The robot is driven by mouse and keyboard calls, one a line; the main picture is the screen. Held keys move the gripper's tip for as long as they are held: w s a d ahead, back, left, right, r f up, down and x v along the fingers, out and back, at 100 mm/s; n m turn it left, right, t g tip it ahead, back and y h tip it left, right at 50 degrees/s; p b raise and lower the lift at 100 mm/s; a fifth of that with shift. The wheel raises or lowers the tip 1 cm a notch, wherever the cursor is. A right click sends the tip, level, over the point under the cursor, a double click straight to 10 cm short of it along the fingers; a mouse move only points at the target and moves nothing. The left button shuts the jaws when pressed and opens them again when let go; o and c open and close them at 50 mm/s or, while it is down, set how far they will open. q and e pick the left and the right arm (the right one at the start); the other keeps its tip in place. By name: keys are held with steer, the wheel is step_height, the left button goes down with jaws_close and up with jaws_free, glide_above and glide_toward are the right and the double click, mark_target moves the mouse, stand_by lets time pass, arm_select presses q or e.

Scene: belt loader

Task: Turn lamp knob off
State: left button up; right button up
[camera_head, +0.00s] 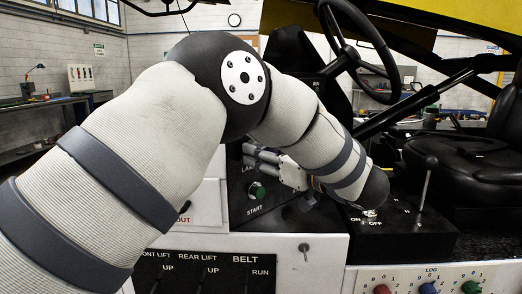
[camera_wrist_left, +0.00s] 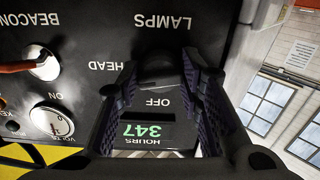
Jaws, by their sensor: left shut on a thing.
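The lamp knob (camera_wrist_left: 158,68) is a dark knob on the black dash panel, under the word LAMPS and between the labels HEAD and OFF, which appear upside down in the left wrist view. My left gripper (camera_wrist_left: 165,75) has its ridged black fingers on both sides of the knob, shut on it. I cannot tell which label the knob points to. In the head view my left gripper (camera_head: 254,157) reaches the panel (camera_head: 238,205) from the right, beside the partly hidden LAMPS lettering. There the fingers and my arm hide the knob. My right gripper is not in view.
A green START button (camera_head: 257,190) sits just below my left gripper. The steering wheel (camera_head: 330,20), a lever (camera_head: 427,185) and the seat (camera_head: 465,155) lie to the right.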

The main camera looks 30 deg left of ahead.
arm_select(q)
steer(key=n+p, duration=0.1)
steer(key=n, duration=0.9)
steer(key=n+p, duration=0.1)
steer(key=n, duration=0.4)
steer(key=shift+w+r+p, duration=0.15)
steer(key=shift+r+p, duration=0.1)
steer(key=shift+p, duration=0.1)
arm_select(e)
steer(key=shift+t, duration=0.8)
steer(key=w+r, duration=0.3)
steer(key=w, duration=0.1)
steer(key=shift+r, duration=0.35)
arm_select(q)
steer(key=shift+n, duration=0.4)
steer(key=o, duration=1.2)
steer(key=shift+c, duration=0.2)
steer(key=shift+d, duration=0.1)
steer(key=v, duration=1.2)
